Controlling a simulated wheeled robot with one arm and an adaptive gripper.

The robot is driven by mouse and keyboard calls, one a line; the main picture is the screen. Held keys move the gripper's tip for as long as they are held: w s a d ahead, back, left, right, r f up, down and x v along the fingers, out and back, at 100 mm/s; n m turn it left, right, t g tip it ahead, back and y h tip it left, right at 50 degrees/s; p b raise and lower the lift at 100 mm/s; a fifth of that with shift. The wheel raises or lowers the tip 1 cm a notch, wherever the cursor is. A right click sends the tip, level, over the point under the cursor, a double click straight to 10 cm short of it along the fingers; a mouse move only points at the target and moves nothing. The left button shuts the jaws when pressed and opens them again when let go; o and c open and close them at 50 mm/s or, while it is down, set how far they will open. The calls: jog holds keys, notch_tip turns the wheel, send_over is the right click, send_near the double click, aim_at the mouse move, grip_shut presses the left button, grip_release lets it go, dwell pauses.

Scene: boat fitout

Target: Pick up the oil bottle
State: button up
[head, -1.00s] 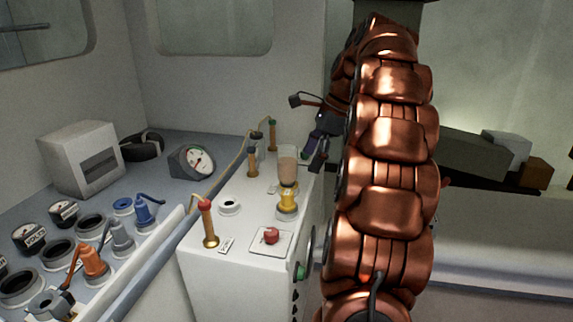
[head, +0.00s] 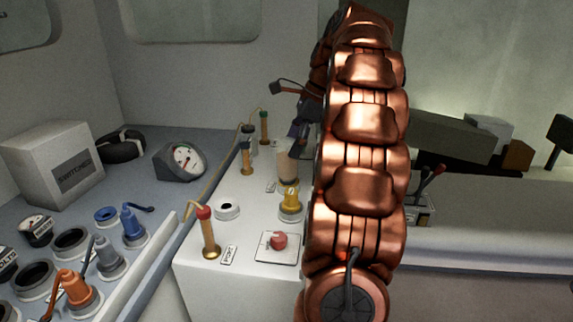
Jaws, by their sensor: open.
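I cannot surely pick out an oil bottle in the head view. The likeliest match is a clear, upright cylinder with tan contents (head: 286,168), standing on the white console behind a brass-yellow fitting (head: 290,200). My gripper (head: 300,130) is small and dark, just above and behind the cylinder, beside the upper arm. It is open, and I see nothing held in it. The arm hides much of it, and I cannot tell whether it touches anything.
The white console (head: 238,268) carries a red-topped brass lever (head: 207,232), a red button (head: 278,240) and green-topped posts (head: 264,127). At left are a gauge (head: 183,160), a grey box (head: 55,165) and several coloured valves. A pale bench (head: 480,220) lies right.

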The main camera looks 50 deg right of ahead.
aim_at(284, 163)
jog(key=shift+w+a+f, duration=0.2)
jog(key=shift+a+f, duration=0.1)
jog(key=shift+a+f+p, duration=0.4)
jog(key=shift+f+p, duration=0.1)
jog(key=shift+f, duration=0.1)
jog(key=shift+p+x, duration=0.5)
jog(key=shift+x, duration=1.25)
jog(key=c, duration=1.4)
jog(key=shift+r, duration=0.15)
